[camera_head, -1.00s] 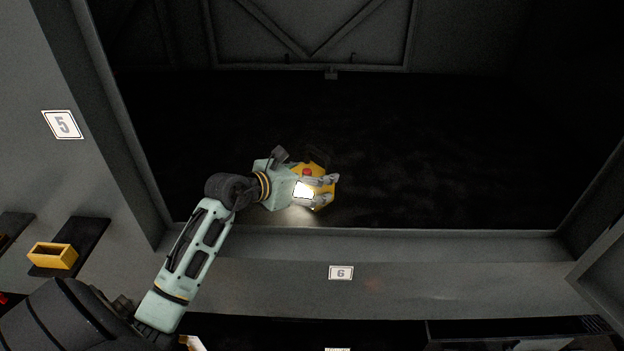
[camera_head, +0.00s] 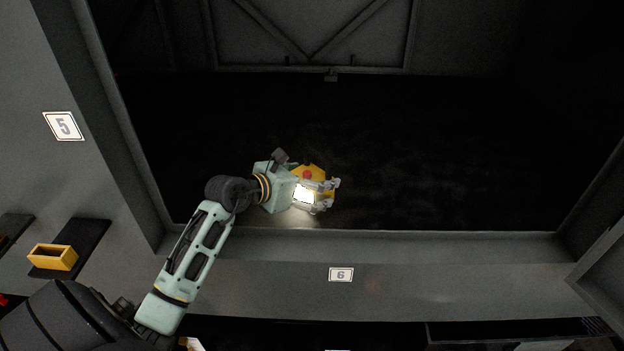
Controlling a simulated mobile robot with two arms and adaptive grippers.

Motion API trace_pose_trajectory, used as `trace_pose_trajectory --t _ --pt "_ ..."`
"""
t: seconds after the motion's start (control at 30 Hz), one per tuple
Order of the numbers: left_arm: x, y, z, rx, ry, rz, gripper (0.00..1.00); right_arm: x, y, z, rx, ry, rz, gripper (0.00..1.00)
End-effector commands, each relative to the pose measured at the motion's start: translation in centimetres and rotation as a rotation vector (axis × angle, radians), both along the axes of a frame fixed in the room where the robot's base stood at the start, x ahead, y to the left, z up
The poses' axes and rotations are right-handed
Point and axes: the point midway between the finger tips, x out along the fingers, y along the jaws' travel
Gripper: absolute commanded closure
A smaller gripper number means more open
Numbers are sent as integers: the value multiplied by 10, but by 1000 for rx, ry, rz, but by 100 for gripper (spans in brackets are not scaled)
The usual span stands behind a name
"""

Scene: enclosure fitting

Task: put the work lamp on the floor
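The work lamp (camera_head: 306,174) is yellow with a red knob on top and a bright white lit face. It is inside the dark enclosure, just behind the front sill, and lights a small patch below it. My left gripper (camera_head: 331,194) is over the lamp with its fingers spread apart, covering part of it. Whether the fingers still touch the lamp, and whether its underside rests on the floor (camera_head: 420,180), I cannot tell. My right gripper is not in view.
The front sill (camera_head: 450,247) runs across the opening, with a plate marked 6 (camera_head: 341,274) below it. A left wall panel carries a plate marked 5 (camera_head: 64,126). A yellow open box (camera_head: 52,256) sits on a dark shelf (camera_head: 88,238). The floor right of the lamp looks clear.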

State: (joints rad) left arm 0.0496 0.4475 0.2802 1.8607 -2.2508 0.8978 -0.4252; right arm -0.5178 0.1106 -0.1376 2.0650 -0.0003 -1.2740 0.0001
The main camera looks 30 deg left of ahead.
Motion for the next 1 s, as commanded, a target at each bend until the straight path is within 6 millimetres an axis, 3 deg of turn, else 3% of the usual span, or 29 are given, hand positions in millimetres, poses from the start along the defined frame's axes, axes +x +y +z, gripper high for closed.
trace_pose_trajectory --t 0.17,0.6,0.8,1.0 --pt "-16 4 8 3 0 1 4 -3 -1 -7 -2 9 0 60" --pt "-94 23 41 1 1 1 4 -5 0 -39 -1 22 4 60" --pt "-107 25 47 0 0 0 4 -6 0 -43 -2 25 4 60" --pt "-108 26 48 0 -1 0 4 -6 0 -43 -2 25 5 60"
